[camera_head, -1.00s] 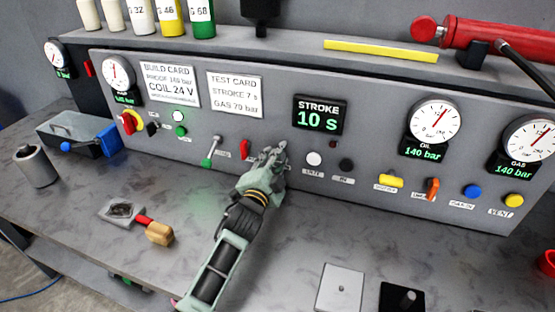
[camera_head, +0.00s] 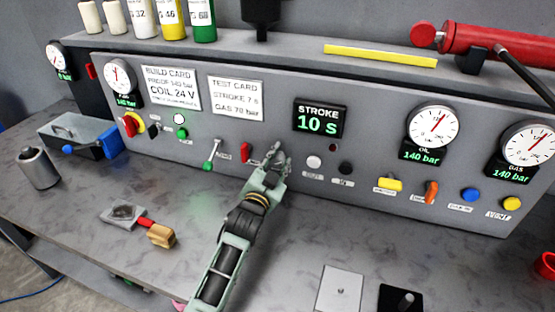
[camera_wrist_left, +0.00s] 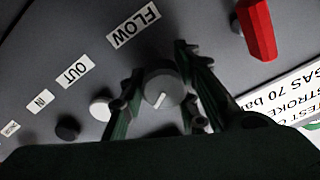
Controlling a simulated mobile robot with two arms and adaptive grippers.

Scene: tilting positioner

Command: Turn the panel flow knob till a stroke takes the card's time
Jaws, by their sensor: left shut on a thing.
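The flow knob (camera_wrist_left: 160,88) is a round grey knob with a pale pointer line, beside the FLOW label (camera_wrist_left: 134,25). My left gripper (camera_head: 275,158) is at the panel, with one finger on each side of the knob in the wrist view (camera_wrist_left: 156,80), and is shut on it. In the head view the gripper hides the knob. The stroke display (camera_head: 319,119) reads 10 s. The test card (camera_head: 236,97) reads stroke 7 s and gas 70 bar. My right gripper is in neither view.
Beside the gripper are a red switch (camera_head: 247,153), a white button (camera_head: 314,162) and a black button (camera_head: 345,168). The oil gauge (camera_head: 434,126) and gas gauge (camera_head: 527,145) stand right, both displays at 140 bar. A wooden-handled tool (camera_head: 160,236) lies on the bench.

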